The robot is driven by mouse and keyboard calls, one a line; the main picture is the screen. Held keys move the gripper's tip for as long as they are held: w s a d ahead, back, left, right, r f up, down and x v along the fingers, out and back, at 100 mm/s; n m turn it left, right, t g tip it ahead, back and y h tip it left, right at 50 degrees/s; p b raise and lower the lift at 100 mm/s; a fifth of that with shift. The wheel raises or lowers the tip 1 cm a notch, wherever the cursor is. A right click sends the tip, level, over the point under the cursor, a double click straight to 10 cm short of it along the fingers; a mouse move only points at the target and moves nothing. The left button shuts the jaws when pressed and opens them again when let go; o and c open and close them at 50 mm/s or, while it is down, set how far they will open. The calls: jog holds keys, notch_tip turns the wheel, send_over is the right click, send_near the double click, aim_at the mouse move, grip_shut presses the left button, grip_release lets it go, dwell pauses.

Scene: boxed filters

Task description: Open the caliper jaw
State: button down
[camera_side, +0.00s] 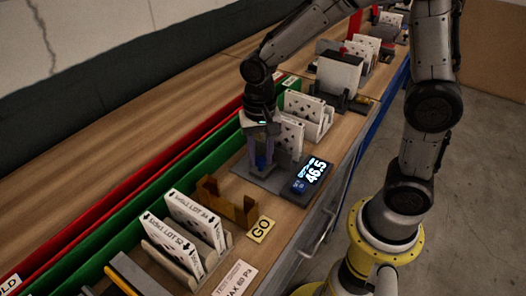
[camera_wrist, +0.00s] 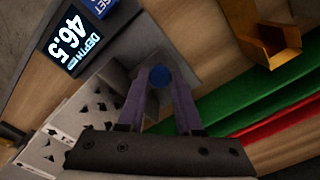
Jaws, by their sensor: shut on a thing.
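The display also shows in the wrist view (camera_wrist: 75,42), marked DEPTH. My gripper (camera_side: 261,163) points down over the grey base. In the wrist view its two purple-grey fingers (camera_wrist: 158,82) stand on either side of a round blue knob (camera_wrist: 160,76) on the caliper's grey jaw, shut on it. The exact contact at the fingertips is hard to see.
White boxed filters stand in a holder (camera_side: 290,135) right behind my gripper. A brass go gauge (camera_side: 226,204) with a GO plate (camera_side: 261,229) is in front. Filters marked LOT (camera_side: 193,219) stand nearer. Green (camera_side: 150,200) and red (camera_side: 120,178) bins run along the left.

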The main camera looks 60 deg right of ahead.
aim_at(260, 160)
jog(key=shift+a+r, duration=0.1)
jog(key=shift+a, duration=0.15)
jog(key=c, duration=0.6)
grip_release()
notch_tip(260, 160, up, 14)
jog(key=shift+f, duration=0.1)
